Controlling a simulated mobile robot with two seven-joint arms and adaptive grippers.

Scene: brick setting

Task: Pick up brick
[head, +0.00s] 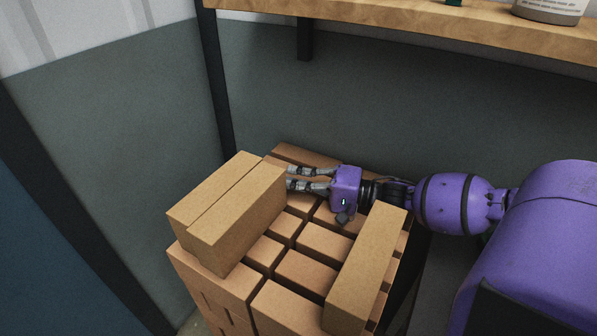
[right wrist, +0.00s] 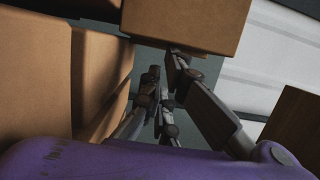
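Two long tan bricks lie side by side on top of the brick stack at the left in the head view, a nearer one (head: 238,218) and a farther one (head: 222,183). My right gripper (head: 290,178) reaches in from the right, its fingers pointing left at the right end of these bricks. The two fingers look apart, with nothing seen between them. In the right wrist view a brick (right wrist: 185,22) is just beyond the fingertips (right wrist: 165,70); I cannot tell whether they touch it. My left gripper is not in view.
Another long brick (head: 368,265) lies on the stack's right side, in front of my right forearm. The stack's top layer (head: 305,268) has narrow gaps. A wooden shelf (head: 400,35) on a dark bracket (head: 304,40) runs along the wall above. A dark post (head: 217,90) stands behind.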

